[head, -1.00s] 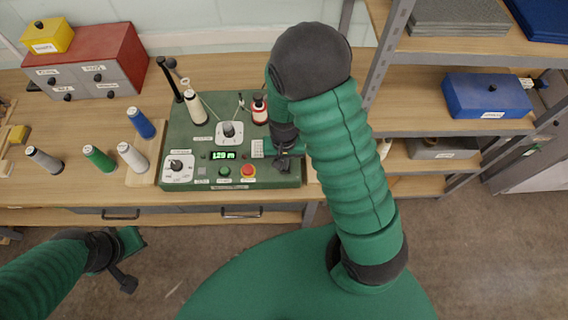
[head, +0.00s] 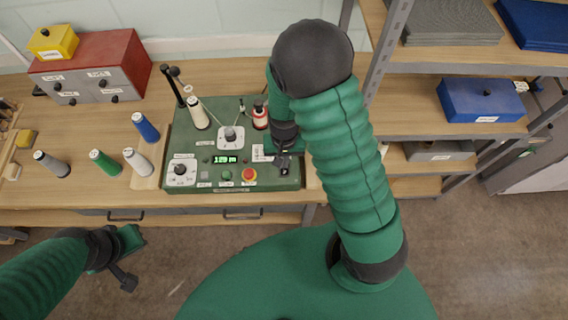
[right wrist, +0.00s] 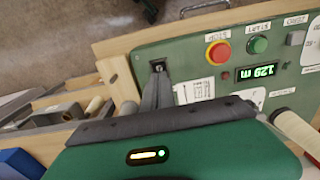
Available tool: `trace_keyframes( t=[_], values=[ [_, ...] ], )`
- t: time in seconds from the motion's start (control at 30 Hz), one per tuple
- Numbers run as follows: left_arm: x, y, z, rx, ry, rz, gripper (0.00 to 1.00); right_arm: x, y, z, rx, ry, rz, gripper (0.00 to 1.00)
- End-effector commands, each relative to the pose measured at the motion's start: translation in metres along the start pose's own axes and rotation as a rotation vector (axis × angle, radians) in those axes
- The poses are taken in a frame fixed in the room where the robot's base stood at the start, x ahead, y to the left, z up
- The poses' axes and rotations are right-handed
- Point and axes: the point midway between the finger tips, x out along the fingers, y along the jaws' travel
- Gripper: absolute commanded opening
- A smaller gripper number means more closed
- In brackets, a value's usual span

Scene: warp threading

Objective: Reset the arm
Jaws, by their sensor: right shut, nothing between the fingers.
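The green winding machine panel (head: 210,155) sits on the bench with a knob, dial, red button and a lit display reading 1.29 m. My right gripper (head: 283,167) is over the panel's right end, its fingers shut with nothing between them. In the right wrist view its dark fingers (right wrist: 157,85) point at a small black fitting (right wrist: 158,66) near the panel's corner; whether they touch it I cannot tell. My left gripper (head: 127,281) hangs low in front of the bench, away from everything; its finger opening is unclear.
A red drawer box (head: 95,70) is at the back left. A metal shelf with a blue bin (head: 482,99) stands to the right.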

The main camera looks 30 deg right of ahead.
Motion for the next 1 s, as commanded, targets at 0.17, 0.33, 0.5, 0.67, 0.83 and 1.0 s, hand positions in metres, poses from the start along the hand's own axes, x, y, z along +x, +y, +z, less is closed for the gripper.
trace_keyframes(
  t=[0.17, 0.33, 0.5, 0.67, 0.83, 1.0],
  values=[
    [-0.021, 0.0, -0.005, 0.0, 0.0, 0.0, 0.0, -0.022, 0.0, 0.0, 0.0, 0.0, 0.0, 0.0],
    [-0.023, 0.0, -0.005, 0.0, 0.0, 0.0, 0.0, -0.025, 0.0, 0.0, 0.001, -0.001, 0.0, 0.0],
    [-0.022, 0.0, -0.005, 0.0, 0.0, 0.0, 0.0, -0.024, 0.0, 0.0, 0.001, -0.001, 0.0, 0.0],
    [-0.021, 0.0, -0.005, 0.0, 0.0, 0.0, 0.0, -0.024, 0.0, 0.0, -0.001, 0.0, 0.0, 0.0],
    [0.025, 0.0, 0.006, 0.0, 0.0, 0.0, 0.0, -0.016, -0.012, 0.013, -0.127, 0.046, -0.043, 0.0],
    [0.084, 0.0, 0.02, 0.0, -0.001, 0.0, 0.0, -0.016, -0.018, 0.044, -0.397, 0.158, -0.075, 0.0]
  ],
)
